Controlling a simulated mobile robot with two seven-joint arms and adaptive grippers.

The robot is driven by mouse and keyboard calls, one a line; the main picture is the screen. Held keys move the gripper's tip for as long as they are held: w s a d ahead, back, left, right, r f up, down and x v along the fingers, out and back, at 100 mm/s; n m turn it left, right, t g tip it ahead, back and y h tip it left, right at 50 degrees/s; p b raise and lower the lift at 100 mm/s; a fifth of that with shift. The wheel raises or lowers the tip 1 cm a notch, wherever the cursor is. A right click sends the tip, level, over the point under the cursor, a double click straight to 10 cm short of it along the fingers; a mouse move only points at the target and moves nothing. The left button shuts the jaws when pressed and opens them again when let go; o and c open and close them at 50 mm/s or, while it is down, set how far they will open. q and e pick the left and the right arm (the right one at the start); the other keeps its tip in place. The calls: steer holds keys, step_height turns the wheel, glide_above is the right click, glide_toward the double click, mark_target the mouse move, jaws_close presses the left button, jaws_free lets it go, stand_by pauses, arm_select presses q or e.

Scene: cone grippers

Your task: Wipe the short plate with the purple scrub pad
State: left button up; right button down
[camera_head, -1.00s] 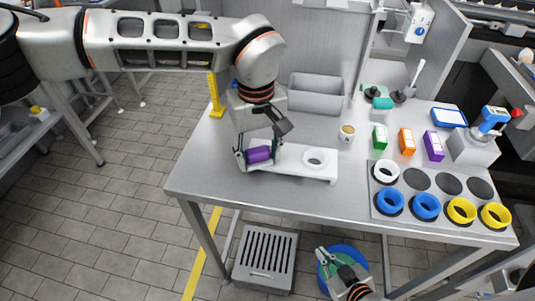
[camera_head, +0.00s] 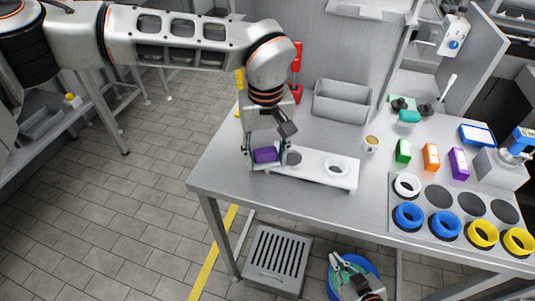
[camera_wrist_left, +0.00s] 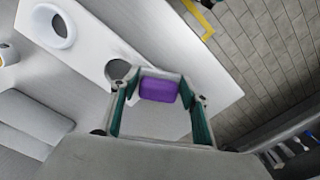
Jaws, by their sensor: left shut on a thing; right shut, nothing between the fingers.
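The purple scrub pad (camera_head: 265,155) is held between the fingers of my left gripper (camera_head: 266,160), at the left end of the white short plate (camera_head: 313,167). The plate has a white ring (camera_head: 337,168) near its right end and a dark round hole (camera_head: 294,158) just right of the gripper. In the left wrist view the pad (camera_wrist_left: 158,90) sits between the green-lined fingers, over or on the plate (camera_wrist_left: 105,38). I cannot tell whether it touches the plate. My right gripper (camera_head: 340,265) is shut and empty, low in front of the table, over a blue bucket.
A grey bin (camera_head: 340,103), a cup (camera_head: 371,144) and green, orange and purple boxes (camera_head: 431,157) stand behind and right of the plate. A board with white, blue and yellow rings (camera_head: 440,224) lies at the right. The tabletop left of the plate is clear.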

arm_select(q)
steer(key=shift+r+p, duration=1.55)
steer(key=shift+r, duration=0.85)
steer(key=shift+r+p, duration=0.35)
steer(key=shift+r, duration=0.2)
steer(key=shift+r+p, duration=1.15)
steer(key=shift+r, duration=0.4)
steer(key=shift+f, duration=0.1)
